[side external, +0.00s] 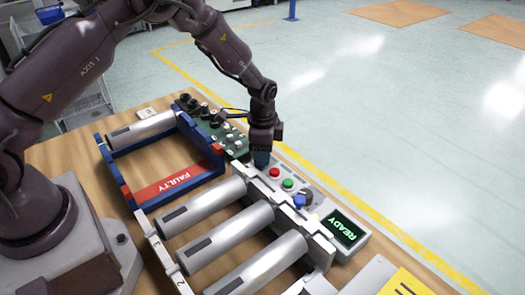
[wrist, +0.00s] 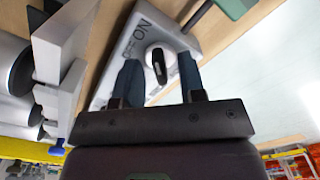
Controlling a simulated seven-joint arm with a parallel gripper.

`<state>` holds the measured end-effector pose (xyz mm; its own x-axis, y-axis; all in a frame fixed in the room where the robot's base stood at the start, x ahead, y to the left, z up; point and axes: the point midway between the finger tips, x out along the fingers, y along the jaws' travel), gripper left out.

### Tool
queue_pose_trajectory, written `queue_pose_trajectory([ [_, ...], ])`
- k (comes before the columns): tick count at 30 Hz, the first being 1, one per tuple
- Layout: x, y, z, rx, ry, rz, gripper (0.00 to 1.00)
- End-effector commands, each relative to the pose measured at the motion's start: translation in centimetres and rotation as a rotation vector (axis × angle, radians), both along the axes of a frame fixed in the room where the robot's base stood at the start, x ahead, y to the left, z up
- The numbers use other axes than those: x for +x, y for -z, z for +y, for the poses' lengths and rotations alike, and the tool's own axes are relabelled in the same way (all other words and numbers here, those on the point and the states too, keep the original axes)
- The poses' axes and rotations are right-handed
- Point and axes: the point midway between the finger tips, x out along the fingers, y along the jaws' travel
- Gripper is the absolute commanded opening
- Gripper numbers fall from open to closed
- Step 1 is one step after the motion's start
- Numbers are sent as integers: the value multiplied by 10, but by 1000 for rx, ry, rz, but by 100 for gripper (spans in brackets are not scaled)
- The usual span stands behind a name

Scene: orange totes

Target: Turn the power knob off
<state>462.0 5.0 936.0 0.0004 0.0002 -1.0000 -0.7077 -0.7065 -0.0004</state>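The power knob (wrist: 158,65) shows in the wrist view as a black bar-shaped handle on a pale round base. The letters "ON" and part of "OFF" are printed beside it on the grey control box (wrist: 114,75). My gripper (wrist: 160,72) is open, with one dark blue finger on each side of the knob and a visible gap to it. In the side view my gripper (side external: 262,158) points down at the far-left end of the control box (side external: 325,210) and hides the knob. Which label the handle points to, I cannot tell.
Red (side external: 275,172) and green (side external: 288,184) buttons, a blue control (side external: 300,200) and a "READY" display (side external: 345,229) are on the box. Silver cylinders (side external: 235,232) lie in a rack beside it. A green circuit board (side external: 232,138) and a blue-and-red "FAULTY" frame (side external: 172,184) are near.

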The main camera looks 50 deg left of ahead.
Motion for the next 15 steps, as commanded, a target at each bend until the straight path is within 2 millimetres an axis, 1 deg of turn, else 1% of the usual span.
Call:
queue_pose_trajectory([
  [6, 0, 0, 0, 0, 0, 0, 37],
  [11, 0, 0, 0, 0, 0, 0, 0],
  [15, 0, 0, 0, 0, -1, 0, 0],
])
